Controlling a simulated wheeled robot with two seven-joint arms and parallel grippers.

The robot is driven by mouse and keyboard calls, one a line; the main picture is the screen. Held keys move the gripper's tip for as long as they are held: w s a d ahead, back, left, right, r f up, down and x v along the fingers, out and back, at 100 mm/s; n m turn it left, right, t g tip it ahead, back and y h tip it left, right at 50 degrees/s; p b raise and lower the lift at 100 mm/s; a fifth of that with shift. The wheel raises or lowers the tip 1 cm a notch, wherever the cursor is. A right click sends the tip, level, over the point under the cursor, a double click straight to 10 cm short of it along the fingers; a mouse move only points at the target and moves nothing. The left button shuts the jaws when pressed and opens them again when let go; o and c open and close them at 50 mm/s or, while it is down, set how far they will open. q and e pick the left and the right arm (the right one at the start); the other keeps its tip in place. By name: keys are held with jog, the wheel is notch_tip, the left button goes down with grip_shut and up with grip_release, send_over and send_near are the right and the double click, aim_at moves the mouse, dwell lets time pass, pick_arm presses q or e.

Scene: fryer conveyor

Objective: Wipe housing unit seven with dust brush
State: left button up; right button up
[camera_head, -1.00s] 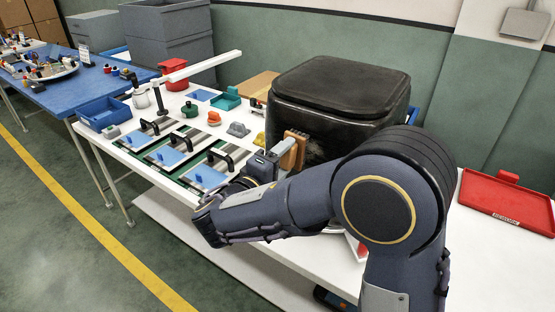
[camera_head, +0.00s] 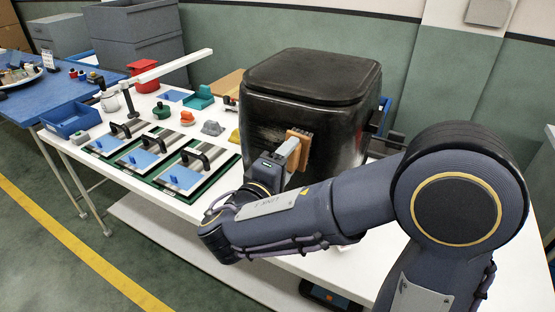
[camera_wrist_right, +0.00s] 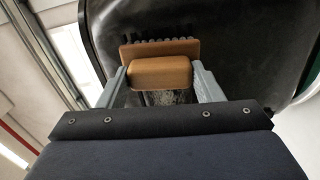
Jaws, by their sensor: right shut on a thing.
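The housing unit (camera_head: 318,80) is a large black rounded box on the white table, with greyish dusty streaks on its front face. It fills the top of the right wrist view (camera_wrist_right: 240,60). My right gripper (camera_head: 287,152) is shut on the dust brush (camera_head: 301,146), a tan block with dark bristles. In the right wrist view the brush (camera_wrist_right: 160,72) sits between the two grey fingers, bristles toward the black surface. The brush is at the housing's front face; whether the bristles touch cannot be told for sure. My left gripper is not in view.
The white table (camera_head: 225,205) holds green-edged fixtures with blue plates (camera_head: 182,176), a blue bin (camera_head: 70,118), a red container (camera_head: 143,72) and small coloured parts left of the housing. A blue table (camera_head: 50,90) stands at far left.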

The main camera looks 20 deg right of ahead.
jog(key=shift+s+d, duration=0.15)
jog(key=shift+s, duration=0.15)
jog(key=shift+w+d+b, duration=0.1)
jog(key=shift+w+b, duration=0.05)
jog(key=shift+b, duration=0.2)
jog(key=shift+w+a, duration=0.55)
jog(key=shift+w, duration=0.25)
jog(key=w+a+b, duration=0.1)
jog(key=w+a, duration=0.4)
jog(key=w, duration=0.2)
jog(key=shift+w+a, duration=0.25)
jog(key=shift+a, duration=0.05)
jog(key=shift+a, duration=0.1)
jog(key=shift+b+v, duration=0.75)
jog(key=shift+v, duration=2.15)
